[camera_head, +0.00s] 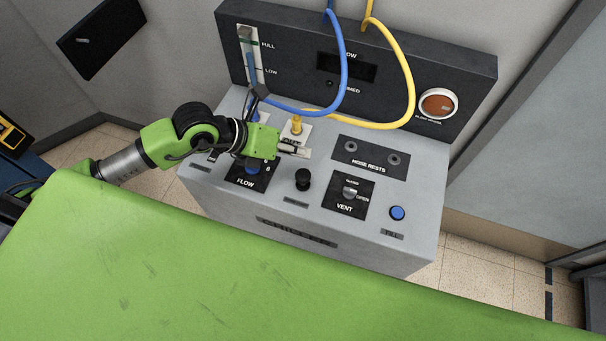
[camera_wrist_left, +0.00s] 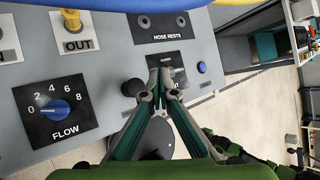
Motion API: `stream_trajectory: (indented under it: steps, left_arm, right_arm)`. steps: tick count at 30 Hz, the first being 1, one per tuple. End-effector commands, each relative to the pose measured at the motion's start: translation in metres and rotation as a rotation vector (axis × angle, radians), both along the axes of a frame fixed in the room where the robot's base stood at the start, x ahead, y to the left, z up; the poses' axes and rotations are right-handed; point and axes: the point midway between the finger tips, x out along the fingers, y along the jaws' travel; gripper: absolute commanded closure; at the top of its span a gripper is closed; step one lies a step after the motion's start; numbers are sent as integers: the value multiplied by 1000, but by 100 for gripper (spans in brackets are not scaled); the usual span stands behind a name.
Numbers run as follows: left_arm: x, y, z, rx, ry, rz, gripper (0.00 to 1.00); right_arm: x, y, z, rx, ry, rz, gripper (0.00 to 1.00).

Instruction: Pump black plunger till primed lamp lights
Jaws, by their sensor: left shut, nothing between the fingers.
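The black plunger (camera_head: 303,180) stands upright on the grey console top (camera_head: 225,205), between the FLOW dial and the VENT panel. In the left wrist view the plunger knob (camera_wrist_left: 132,88) is just left of my fingers. My left gripper (camera_head: 304,152) is shut and empty, above the console and behind the plunger in the head view. Its closed fingertips (camera_wrist_left: 160,78) partly cover the VENT panel. I cannot see contact with the plunger. The primed lamp (camera_head: 329,84) looks like a small dark dot beside a label partly hidden by the blue hose. My right gripper is not in view.
A blue hose (camera_head: 343,65) and a yellow hose (camera_head: 408,75) loop over the console. The FLOW dial (camera_wrist_left: 59,109), VENT switch (camera_head: 349,193), blue button (camera_head: 397,213) and hose rests (camera_head: 370,156) surround the plunger.

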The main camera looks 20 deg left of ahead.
Motion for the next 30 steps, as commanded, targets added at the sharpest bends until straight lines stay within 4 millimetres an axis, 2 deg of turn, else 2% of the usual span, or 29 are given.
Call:
stream_trajectory:
  steps: [1,12,17,30]
  left_arm:
    - [0,0,-12,1,1,0,100]
    - [0,0,-62,-2,1,1,100]
    - [0,0,-69,0,-1,1,100]
    - [0,0,-68,0,0,0,100]
  right_arm:
    - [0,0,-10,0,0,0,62]
    - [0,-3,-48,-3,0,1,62]
    - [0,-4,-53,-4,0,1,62]
    - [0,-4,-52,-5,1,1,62]
